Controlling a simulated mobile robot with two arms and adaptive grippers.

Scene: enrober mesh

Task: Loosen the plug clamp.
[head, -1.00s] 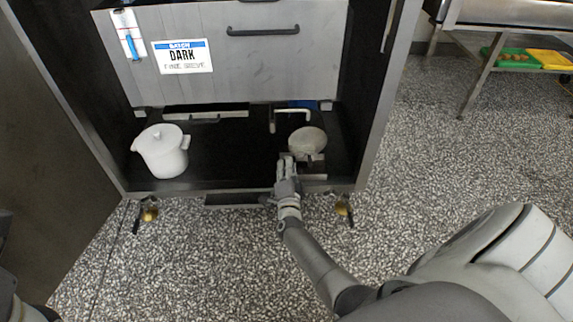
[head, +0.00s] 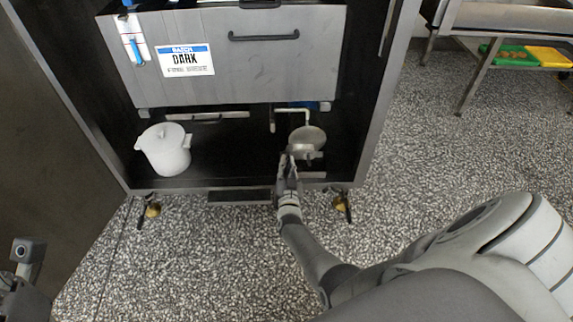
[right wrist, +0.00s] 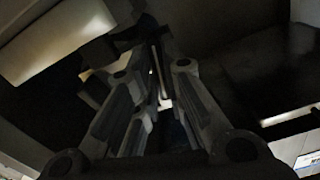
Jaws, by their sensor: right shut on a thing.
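Under the cabinet's lower drawer, a bent metal pipe (head: 293,111) comes down beside a round grey metal piece (head: 308,138), which appears to be the plug and its clamp. My right gripper (head: 290,160) reaches into the opening at the lower left of the round piece. It is shut on a small part there, apparently the plug clamp, mostly hidden by the fingers. In the right wrist view, the two fingers (right wrist: 157,75) close around something thin and dark; the picture is too dim for detail. Part of my left arm shows at the lower left; its jaws are not clear.
A white lidded pot (head: 166,151) stands on the dark cabinet floor at the left. The steel drawer front (head: 225,85), labelled DARK, hangs above the opening. Caster wheels (head: 152,210) stand below the cabinet. A steel table (head: 487,62) is at the right. The speckled floor in front is clear.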

